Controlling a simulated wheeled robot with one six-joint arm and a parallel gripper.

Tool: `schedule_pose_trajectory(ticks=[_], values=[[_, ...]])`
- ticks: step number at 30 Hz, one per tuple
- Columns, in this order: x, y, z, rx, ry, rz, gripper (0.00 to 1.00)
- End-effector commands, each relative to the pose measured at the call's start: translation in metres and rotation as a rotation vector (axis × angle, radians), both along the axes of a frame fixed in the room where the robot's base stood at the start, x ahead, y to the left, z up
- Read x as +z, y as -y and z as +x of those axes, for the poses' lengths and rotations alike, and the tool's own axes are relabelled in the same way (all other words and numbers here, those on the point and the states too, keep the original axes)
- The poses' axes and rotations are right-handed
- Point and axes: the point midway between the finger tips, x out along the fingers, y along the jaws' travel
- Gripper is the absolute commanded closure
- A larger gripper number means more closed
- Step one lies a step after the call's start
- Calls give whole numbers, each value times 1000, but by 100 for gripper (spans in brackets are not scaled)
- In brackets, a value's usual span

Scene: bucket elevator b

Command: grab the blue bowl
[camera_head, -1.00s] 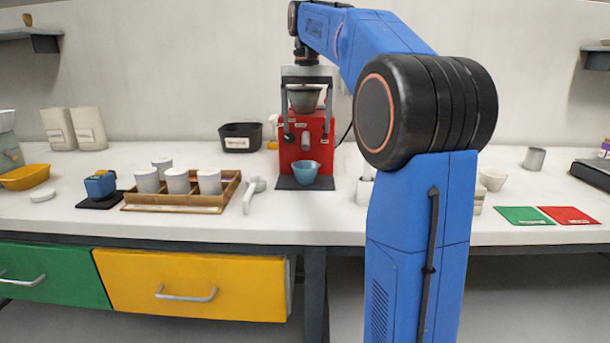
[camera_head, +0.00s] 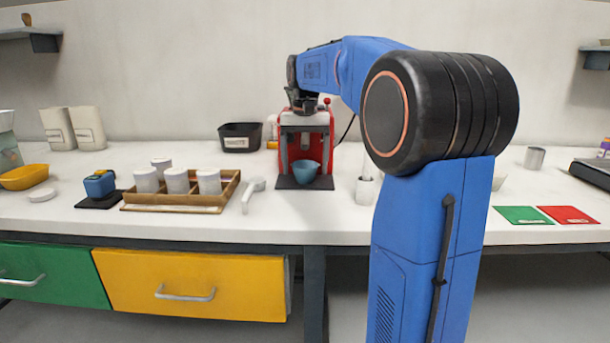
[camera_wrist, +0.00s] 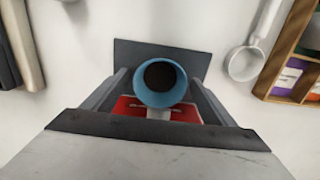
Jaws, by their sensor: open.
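The blue bowl (camera_head: 306,171) stands upright on the dark base plate of the red machine. In the wrist view the blue bowl (camera_wrist: 137,85) is seen from above with a dark round area inside; I cannot tell if that is contents. My gripper (camera_head: 303,107) is open, at the machine's top, above the bowl and apart from it. Its fingertips are hard to make out in the head view and do not show clearly in the wrist view.
The red machine (camera_head: 285,132) has grey side bars flanking the bowl. A wooden tray (camera_head: 150,208) with white cups and a white ladle (camera_head: 248,195) lie to the left. A white container (camera_head: 365,190) stands to the right. The counter in front of the machine is clear.

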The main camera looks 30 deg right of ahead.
Motion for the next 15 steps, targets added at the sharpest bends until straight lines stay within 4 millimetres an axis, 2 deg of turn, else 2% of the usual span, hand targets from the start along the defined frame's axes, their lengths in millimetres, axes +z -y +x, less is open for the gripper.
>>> schedule_pose_trajectory(ticks=[4,10,11,15], values=[[-9,0,0,0,1,-1,21],[-9,0,0,0,1,-1,21],[-9,0,0,0,1,-1,24],[-9,0,0,0,1,-1,57]])
